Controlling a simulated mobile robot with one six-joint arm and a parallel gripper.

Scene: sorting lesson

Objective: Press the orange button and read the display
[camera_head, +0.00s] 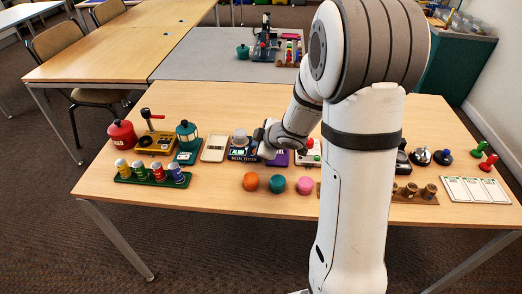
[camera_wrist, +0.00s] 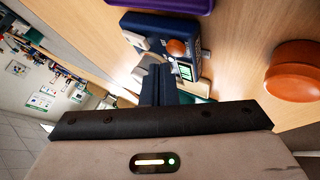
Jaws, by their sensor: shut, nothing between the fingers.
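The navy metal tester (camera_head: 243,152) stands on the table, just left of my gripper (camera_head: 264,138). In the wrist view the tester (camera_wrist: 150,27) shows an orange button (camera_wrist: 176,47) and a small lit greenish display (camera_wrist: 186,72); its text is too small to read. My gripper (camera_wrist: 158,72) is shut and empty, its dark fingertips close to the tester's front near the button and display. I cannot tell whether they touch it. The button is not clearly visible in the head view.
A purple item (camera_head: 278,158) sits right beside the tester. Orange (camera_head: 250,182), teal (camera_head: 277,184) and pink (camera_head: 305,184) pieces lie in front. A cream device (camera_head: 214,148) stands to the left. My arm hides part of the table's right side.

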